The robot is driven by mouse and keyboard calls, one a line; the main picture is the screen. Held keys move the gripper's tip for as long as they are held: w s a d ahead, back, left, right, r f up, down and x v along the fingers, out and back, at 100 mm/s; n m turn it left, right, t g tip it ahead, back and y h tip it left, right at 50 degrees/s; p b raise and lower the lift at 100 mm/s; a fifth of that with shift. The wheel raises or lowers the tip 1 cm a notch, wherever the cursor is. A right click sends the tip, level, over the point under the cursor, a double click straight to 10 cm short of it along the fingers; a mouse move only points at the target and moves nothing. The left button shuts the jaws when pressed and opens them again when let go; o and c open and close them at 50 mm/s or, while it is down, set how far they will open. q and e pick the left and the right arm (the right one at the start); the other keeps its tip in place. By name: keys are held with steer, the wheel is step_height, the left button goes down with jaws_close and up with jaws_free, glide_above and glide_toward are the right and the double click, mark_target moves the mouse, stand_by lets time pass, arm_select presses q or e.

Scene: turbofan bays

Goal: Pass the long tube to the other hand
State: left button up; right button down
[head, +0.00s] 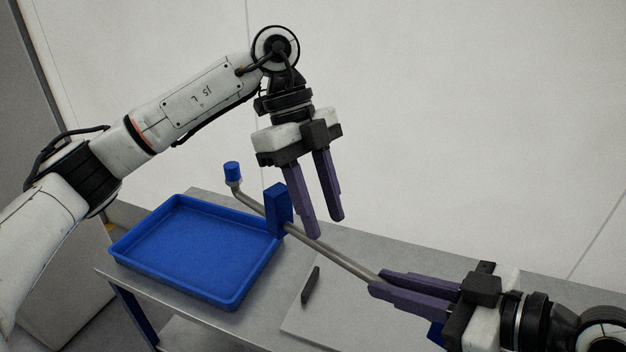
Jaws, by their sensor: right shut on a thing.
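The long tube (334,256) is a thin grey metal pipe with a bent end and a blue cap (233,170) at its upper left. A blue block (279,209) sits around or against it near the tray. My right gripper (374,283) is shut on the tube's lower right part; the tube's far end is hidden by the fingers. My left gripper (327,228) is open and points down, its fingers spread above the middle of the tube. I see no clear contact between the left fingers and the tube.
A blue tray (194,252), empty, stands on the grey table (262,312) at the left. A small dark piece (310,285) stands on a light plate (345,322) below the tube. A plain pale wall (460,110) is behind the table.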

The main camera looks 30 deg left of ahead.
arm_select(q)
steer(key=shift+x, duration=2.65)
arm_select(e)
steer(key=shift+r, duration=0.15)
arm_select(q)
jaws_close()
arm_select(e)
steer(key=shift+s, duration=0.1)
steer(key=c, duration=1.8)
jaws_free()
steer(key=shift+a, duration=0.1)
arm_select(q)
steer(key=shift+r, duration=0.1)
arm_select(e)
steer(key=shift+o, duration=0.6)
